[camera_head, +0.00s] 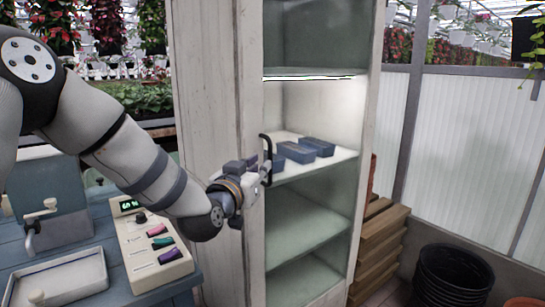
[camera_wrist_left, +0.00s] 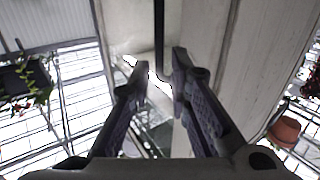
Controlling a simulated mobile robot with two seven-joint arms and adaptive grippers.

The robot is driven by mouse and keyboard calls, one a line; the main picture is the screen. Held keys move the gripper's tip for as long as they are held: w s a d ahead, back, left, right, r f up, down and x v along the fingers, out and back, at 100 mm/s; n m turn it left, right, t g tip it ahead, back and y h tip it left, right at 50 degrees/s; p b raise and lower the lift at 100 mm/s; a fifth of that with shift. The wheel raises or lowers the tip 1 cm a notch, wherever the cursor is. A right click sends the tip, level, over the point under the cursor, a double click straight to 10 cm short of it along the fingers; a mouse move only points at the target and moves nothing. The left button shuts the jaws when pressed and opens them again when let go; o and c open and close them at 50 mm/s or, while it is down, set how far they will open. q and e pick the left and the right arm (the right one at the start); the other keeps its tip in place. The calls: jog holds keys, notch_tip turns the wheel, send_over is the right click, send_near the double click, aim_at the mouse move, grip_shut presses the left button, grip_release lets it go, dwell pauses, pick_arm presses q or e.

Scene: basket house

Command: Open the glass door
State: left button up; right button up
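A tall whitish cabinet (camera_head: 212,120) stands in the middle of the head view. Its glass door (camera_head: 312,210) covers the shelves and looks shut. A black bar handle (camera_head: 265,142) is upright at the door's left edge; it also shows in the left wrist view (camera_wrist_left: 159,35). My left gripper (camera_head: 267,172) is at the handle's lower part. In the left wrist view, my left gripper (camera_wrist_left: 161,64) has its fingers apart, with the handle's lower end between the tips in the picture. I cannot tell whether they touch it. My right gripper is in neither view.
Blue boxes (camera_head: 297,153) sit on a cabinet shelf. A blue bench (camera_head: 75,254) with a control panel (camera_head: 148,243) is at the left, below my left arm. Wooden crates (camera_head: 377,247) and black pots (camera_head: 452,275) stand on the right.

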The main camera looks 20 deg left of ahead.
aim_at(269, 158)
pick_arm(q)
jog(key=w, duration=0.2)
jog(key=w+b, duration=0.1)
jog(key=w, duration=0.1)
jog(key=w+f, duration=0.1)
jog(key=w, duration=0.2)
jog(key=shift+d, duration=0.3)
jog(key=shift+w+r, duration=0.15)
jog(key=shift+w, duration=0.1)
jog(key=shift+r, duration=0.2)
grip_shut()
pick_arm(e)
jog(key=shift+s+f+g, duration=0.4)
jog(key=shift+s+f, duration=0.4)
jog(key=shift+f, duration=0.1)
